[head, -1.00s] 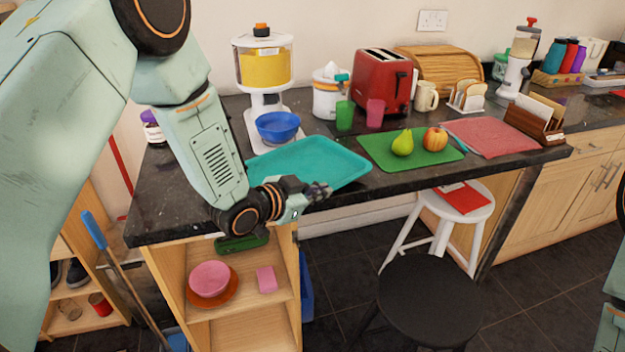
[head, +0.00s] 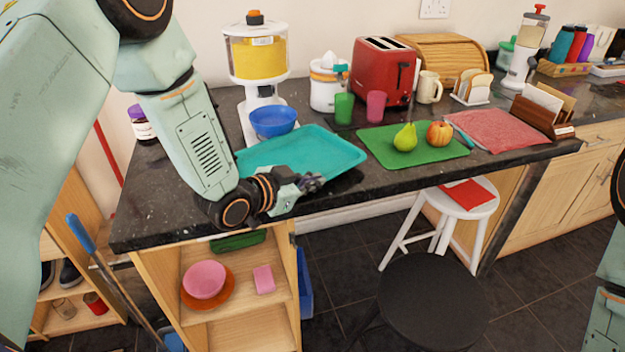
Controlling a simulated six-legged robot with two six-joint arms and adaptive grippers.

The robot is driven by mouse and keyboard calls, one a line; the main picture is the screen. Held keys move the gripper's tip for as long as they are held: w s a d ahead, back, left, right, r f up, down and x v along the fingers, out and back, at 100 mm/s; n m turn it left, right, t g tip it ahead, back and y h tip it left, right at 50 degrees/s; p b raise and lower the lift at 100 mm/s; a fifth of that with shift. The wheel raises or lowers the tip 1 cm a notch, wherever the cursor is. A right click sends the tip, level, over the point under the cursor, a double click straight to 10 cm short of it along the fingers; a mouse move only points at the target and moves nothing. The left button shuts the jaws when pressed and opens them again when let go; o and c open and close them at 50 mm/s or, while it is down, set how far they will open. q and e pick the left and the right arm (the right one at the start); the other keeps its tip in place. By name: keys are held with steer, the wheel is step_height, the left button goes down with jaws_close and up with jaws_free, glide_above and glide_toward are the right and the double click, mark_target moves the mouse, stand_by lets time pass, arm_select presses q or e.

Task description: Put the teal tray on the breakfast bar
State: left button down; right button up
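The teal tray (head: 305,150) is a shallow rectangle with rounded corners. It appears to lie flat and empty on the dark stone counter (head: 160,205), which has stools in front of it and may be the breakfast bar. My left gripper (head: 314,182) is at the tray's near edge, in front of its middle. My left wrist hides the tray's near left part. The fingers are small and dark, and I cannot tell whether they grip the rim or sit beside it. Only part of my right arm shows at the right edge; its gripper is out of view.
A blue bowl (head: 273,121) under a dispenser (head: 256,60) stands close behind the tray. A green mat (head: 380,150) with a pear (head: 405,137) and an apple (head: 439,133) lies right of it. A black stool (head: 432,298) and white stool (head: 468,205) stand in front.

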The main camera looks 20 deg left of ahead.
arm_select(q)
steer(key=c, duration=2)
jaws_free()
steer(key=shift+a+f, duration=0.1)
steer(key=shift+o, duration=0.6)
steer(key=o, duration=0.4)
steer(key=shift+s+d+r, duration=0.25)
steer(key=shift+s+r, duration=0.05)
steer(key=shift+s, duration=0.05)
steer(key=shift+c, duration=0.2)
steer(key=shift+w+a+f, duration=0.2)
steer(key=shift+w, duration=0.05)
steer(key=p+v, duration=0.2)
steer(key=v, duration=1)
steer(key=shift+d, duration=0.1)
